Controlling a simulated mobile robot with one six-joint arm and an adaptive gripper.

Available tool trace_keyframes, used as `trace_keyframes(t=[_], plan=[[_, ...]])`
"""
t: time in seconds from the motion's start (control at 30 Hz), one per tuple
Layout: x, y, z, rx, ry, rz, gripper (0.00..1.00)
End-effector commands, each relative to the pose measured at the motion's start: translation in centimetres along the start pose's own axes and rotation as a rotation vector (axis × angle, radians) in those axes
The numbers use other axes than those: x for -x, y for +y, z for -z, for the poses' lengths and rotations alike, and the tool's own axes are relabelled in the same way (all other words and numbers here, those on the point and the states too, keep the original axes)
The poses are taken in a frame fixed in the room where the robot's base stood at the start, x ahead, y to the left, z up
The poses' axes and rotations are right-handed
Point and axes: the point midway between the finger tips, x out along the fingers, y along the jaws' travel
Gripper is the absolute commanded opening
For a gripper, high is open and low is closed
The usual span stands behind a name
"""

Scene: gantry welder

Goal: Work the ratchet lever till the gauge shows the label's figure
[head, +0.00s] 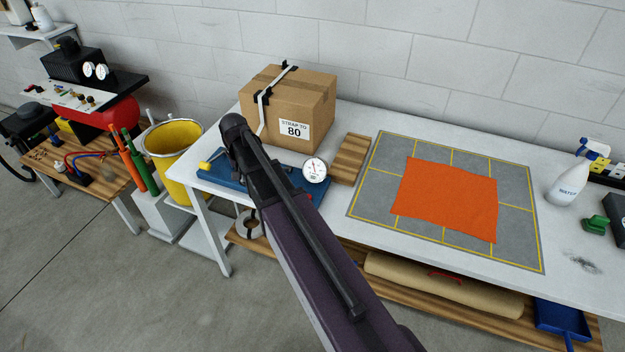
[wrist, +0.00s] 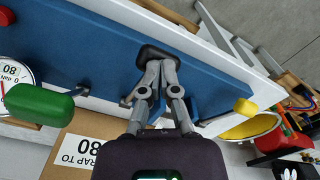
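The box (head: 290,100) carries a label (head: 294,130) reading "STRAP TO 80" and a strap over its top. The blue tensioner base (head: 228,175) lies before it, with a round gauge (head: 314,170); the gauge is cut off in the wrist view (wrist: 16,72), its reading unclear. A green grip (wrist: 38,105) on a thin rod is at left in the wrist view. A yellow knob (head: 205,166) is at the base's left end. My gripper (wrist: 163,72) is over the blue base, fingers close together at a black block; I see nothing clearly held. My arm hides part of the base in the head view.
A wooden slatted block (head: 351,158) stands right of the gauge. A grey mat (head: 375,190) with an orange cloth (head: 447,200) covers the table's middle. A spray bottle (head: 570,182) is at right. A yellow bucket (head: 172,150) stands off the table's left end.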

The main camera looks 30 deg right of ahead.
Motion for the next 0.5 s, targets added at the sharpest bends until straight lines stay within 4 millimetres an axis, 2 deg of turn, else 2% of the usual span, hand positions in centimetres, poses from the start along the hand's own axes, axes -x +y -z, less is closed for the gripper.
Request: trace_keyframes(t=[0.07,0.5], plan=[[-0.5,0.0,0.04,-0.001,0.003,-0.001,0.0],[0.47,0.0,0.05,-0.001,0.003,-0.001,0.0]])
